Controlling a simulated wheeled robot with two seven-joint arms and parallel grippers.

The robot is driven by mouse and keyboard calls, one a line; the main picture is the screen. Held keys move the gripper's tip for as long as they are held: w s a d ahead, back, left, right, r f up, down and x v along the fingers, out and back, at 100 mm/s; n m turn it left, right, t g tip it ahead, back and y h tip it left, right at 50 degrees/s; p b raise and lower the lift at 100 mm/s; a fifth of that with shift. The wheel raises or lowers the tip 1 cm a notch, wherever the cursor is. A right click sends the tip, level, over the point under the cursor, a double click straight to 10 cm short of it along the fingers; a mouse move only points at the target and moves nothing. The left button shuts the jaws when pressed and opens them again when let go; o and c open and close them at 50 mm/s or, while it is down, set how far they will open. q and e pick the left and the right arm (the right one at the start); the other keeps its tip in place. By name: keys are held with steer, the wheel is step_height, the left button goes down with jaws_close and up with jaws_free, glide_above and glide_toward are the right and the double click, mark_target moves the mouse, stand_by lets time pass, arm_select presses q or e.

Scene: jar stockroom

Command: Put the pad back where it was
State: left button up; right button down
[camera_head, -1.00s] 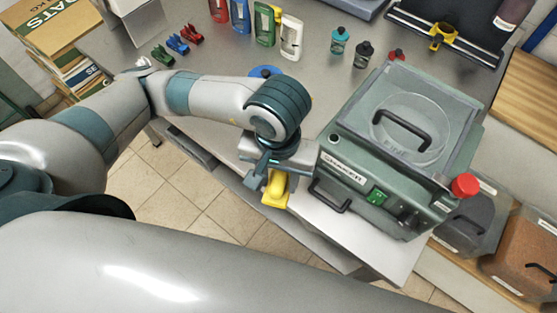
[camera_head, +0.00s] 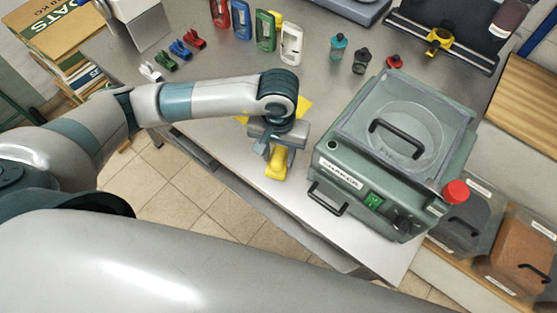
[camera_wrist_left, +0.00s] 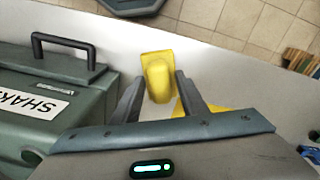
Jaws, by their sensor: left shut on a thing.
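My left gripper (camera_head: 272,158) points down near the table's front edge, left of the shaker. It is shut on a yellow piece (camera_head: 277,166), which looks like the pad, with a flat plate and a raised rounded middle. In the left wrist view the yellow piece (camera_wrist_left: 158,80) sits between the two fingers (camera_wrist_left: 155,95). A flat yellow patch (camera_head: 304,106) lies on the table behind the gripper, mostly hidden by my left arm; part of it shows beside a finger in the wrist view (camera_wrist_left: 179,109). My right gripper is out of view.
The green-grey shaker (camera_head: 335,150), with a black front handle (camera_head: 328,202), stands close right of the gripper. Bottles (camera_head: 361,57), coloured clips (camera_head: 181,48) and upright coloured holders (camera_head: 266,32) stand farther back. The steel table (camera_head: 225,150) is bare along its front left edge.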

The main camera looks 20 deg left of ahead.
mark_target(278, 163)
arm_select(q)
steer(key=shift+f+p, duration=0.3)
steer(key=shift+f, duration=0.05)
steer(key=shift+f+p, duration=0.75)
steer(key=shift+f, duration=0.8)
steer(key=shift+f+b, duration=0.25)
steer(key=shift+b, duration=0.05)
steer(key=o, duration=1)
steer(key=shift+r, duration=0.1)
